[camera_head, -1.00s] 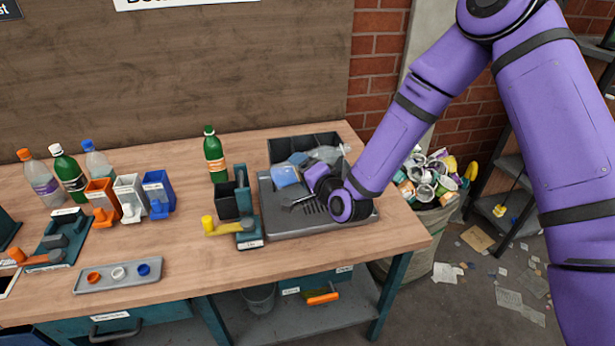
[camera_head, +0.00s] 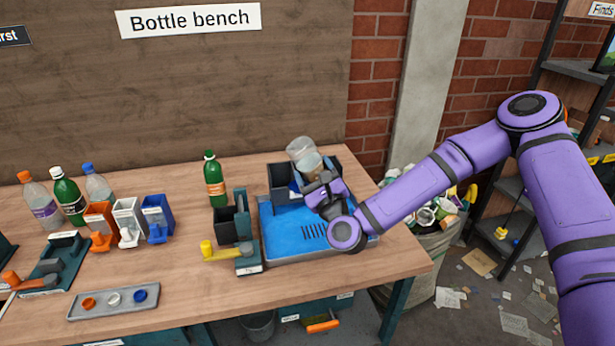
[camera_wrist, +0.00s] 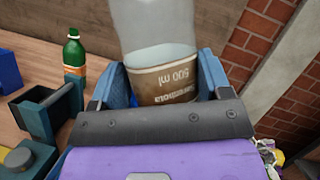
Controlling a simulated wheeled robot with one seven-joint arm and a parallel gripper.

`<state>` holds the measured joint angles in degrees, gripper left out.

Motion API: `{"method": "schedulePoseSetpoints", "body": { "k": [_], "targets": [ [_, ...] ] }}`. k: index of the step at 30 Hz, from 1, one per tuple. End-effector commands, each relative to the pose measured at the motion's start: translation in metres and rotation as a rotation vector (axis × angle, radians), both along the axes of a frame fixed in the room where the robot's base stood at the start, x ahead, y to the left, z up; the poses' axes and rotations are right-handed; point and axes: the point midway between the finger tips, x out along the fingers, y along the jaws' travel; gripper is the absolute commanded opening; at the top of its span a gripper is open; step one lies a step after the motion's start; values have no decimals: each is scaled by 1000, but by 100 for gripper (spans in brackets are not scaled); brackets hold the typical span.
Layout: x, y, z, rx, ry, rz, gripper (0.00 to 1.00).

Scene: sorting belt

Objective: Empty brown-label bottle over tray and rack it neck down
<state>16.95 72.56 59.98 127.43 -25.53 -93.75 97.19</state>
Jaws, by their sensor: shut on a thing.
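My gripper (camera_head: 318,190) is shut on the clear brown-label bottle (camera_head: 304,154). The bottle leans, with its wide end up, above the dark rack box (camera_head: 352,169) behind the tray. In the wrist view the brown label (camera_wrist: 165,85) sits between my gripper's fingers (camera_wrist: 160,90), its print upside down. The bottle's neck is hidden by my gripper and the box, so I cannot tell whether it is inside a slot. The drip tray (camera_head: 272,255) has a blue surface, like liquid spread over it, with dark slots near the middle.
A green bottle (camera_head: 214,180) stands left of the rack box. A dark bin with a yellow-handled lever (camera_head: 222,252) stands beside the tray. Farther left are orange, white and blue holders (camera_head: 158,222) and several bottles (camera_head: 69,196). A full waste sack (camera_head: 425,240) stands off the bench's right end.

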Motion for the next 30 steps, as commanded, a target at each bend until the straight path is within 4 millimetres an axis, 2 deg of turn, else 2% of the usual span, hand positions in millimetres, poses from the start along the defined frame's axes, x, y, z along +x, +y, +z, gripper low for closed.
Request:
{"method": "schedulePoseSetpoints", "body": {
  "k": [6, 13, 30],
  "targets": [
    [4, -13, 4, 224, 67, -3, 44],
    [6, -21, 8, 383, 112, -1, 44],
    [7, -24, 10, 437, 127, 0, 44]
  ]
}}
